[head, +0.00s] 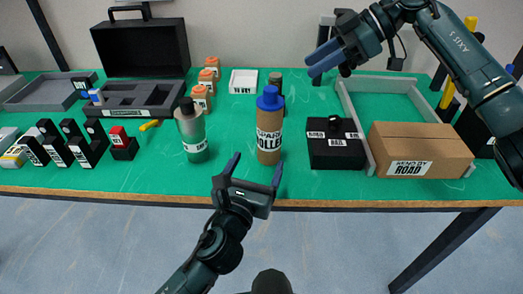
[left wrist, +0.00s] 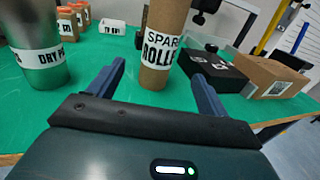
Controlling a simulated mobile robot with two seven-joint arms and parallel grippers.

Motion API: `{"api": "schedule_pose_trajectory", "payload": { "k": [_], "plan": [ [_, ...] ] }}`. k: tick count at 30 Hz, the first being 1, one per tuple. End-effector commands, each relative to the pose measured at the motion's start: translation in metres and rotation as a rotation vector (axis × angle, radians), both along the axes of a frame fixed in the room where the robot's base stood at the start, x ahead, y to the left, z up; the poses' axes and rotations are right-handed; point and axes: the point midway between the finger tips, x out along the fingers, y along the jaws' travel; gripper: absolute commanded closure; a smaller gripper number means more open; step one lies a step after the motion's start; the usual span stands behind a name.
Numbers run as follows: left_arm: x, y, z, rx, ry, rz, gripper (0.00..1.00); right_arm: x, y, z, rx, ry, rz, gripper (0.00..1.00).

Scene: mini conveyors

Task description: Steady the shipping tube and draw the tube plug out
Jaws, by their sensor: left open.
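The shipping tube (head: 270,132) is a brown cylinder with a white label, upright near the table's front edge. The blue tube plug (head: 270,98) sits in its top end. My left gripper (head: 256,163) is open just in front of the tube, low down, its fingers pointing at it. In the left wrist view the tube (left wrist: 161,50) stands between the fingertips, apart from both; its top is cut off there. My right gripper (head: 313,63) is up in the air, right of the plug and well above the table. I cannot tell whether its fingers are apart.
A grey-green canister (head: 191,135) stands left of the tube. A black box (head: 335,150) and a cardboard box (head: 420,148) beside a grey tray (head: 352,110) are to the right. A dark-topped container (head: 275,80) stands behind the tube. An open black case (head: 140,60) is back left.

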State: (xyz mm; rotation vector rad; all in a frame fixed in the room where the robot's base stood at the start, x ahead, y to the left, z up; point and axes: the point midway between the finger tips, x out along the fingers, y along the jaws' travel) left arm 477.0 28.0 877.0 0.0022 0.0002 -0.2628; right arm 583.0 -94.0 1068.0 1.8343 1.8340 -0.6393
Motion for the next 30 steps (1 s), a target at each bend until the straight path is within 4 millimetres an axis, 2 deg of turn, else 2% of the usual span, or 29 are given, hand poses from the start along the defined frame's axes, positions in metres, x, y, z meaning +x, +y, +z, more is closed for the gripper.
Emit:
{"api": "schedule_pose_trajectory", "payload": {
  "k": [12, 18, 24, 30],
  "plan": [
    [0.075, -0.020, 0.002, -0.003, -0.001, 0.001, 0.22, 0.000, 0.000, 0.000, 0.000, 0.000, 0.000, 0.64],
    [0.104, -0.027, 0.001, -0.002, 0.000, 0.002, 0.22, 0.000, 0.000, 0.000, 0.000, 0.000, 0.000, 0.64],
    [0.118, -0.031, 0.001, -0.003, 0.001, 0.001, 0.22, 0.000, 0.000, 0.000, 0.000, 0.000, 0.000, 0.64],
    [0.120, -0.032, 0.000, -0.002, 0.000, 0.000, 0.22, 0.000, 0.000, 0.000, 0.000, 0.000, 0.000, 0.64]
  ]
}}
